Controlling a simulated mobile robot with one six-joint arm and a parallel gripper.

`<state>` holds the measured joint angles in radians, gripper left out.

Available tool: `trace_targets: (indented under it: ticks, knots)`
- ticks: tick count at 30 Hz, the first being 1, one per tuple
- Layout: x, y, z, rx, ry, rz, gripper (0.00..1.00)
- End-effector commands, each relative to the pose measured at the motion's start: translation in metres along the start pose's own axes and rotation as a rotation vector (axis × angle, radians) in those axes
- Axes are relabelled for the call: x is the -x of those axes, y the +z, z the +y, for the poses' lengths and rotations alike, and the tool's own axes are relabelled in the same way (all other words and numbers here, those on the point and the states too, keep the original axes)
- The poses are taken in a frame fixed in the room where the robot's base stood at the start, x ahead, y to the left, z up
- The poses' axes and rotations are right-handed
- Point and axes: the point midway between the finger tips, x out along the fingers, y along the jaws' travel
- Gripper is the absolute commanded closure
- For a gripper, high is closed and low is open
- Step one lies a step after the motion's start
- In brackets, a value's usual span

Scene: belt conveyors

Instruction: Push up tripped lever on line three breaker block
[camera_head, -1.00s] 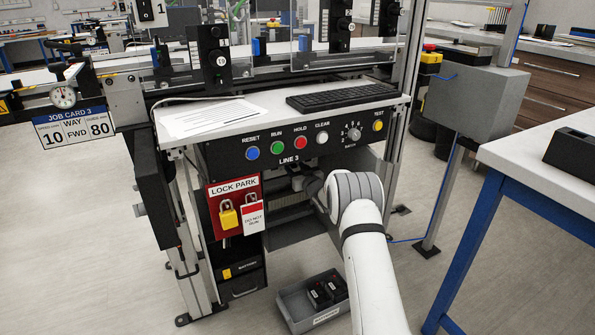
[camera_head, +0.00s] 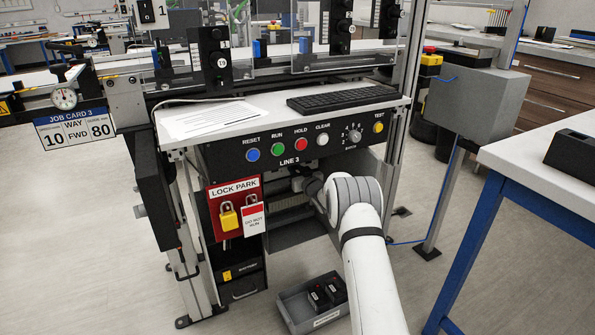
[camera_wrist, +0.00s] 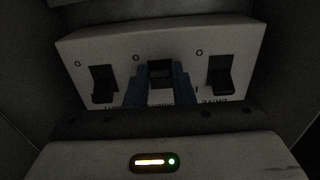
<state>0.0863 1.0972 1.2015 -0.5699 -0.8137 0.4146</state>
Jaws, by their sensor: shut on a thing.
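The breaker block (camera_wrist: 80,55) is a pale box in the wrist view with three black levers in a row. The left lever (camera_wrist: 103,86) and the right lever (camera_wrist: 220,78) both hang toward the lower end of their slots in the picture. The middle lever (camera_wrist: 160,72) sits between the blue fingers of my gripper (camera_wrist: 158,84), which are shut on it. Its lower part is hidden by the fingers. The labels under the levers are partly covered and hard to read. In the head view, my arm reaches under the LINE 3 panel (camera_head: 216,157), and my gripper is hidden there.
The desk top (camera_head: 270,115) and panel overhang my arm. The red lock park board (camera_head: 215,190) with a yellow padlock hangs at left. A grey bin (camera_head: 288,300) stands on the floor below. A blue-legged table (camera_head: 465,250) is at right.

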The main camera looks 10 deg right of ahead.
Motion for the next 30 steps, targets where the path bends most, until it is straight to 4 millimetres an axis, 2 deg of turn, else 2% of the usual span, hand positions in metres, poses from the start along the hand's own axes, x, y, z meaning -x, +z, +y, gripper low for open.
trace_targets:
  ticks: [10, 18, 30]
  knots:
    - [0.001, -0.014, 0.000, 0.000, -0.002, -0.135, 1.00]
    - [0.001, -0.013, 0.000, -0.001, -0.001, -0.234, 1.00]
    - [0.001, -0.010, 0.001, 0.001, 0.000, -0.248, 1.00]
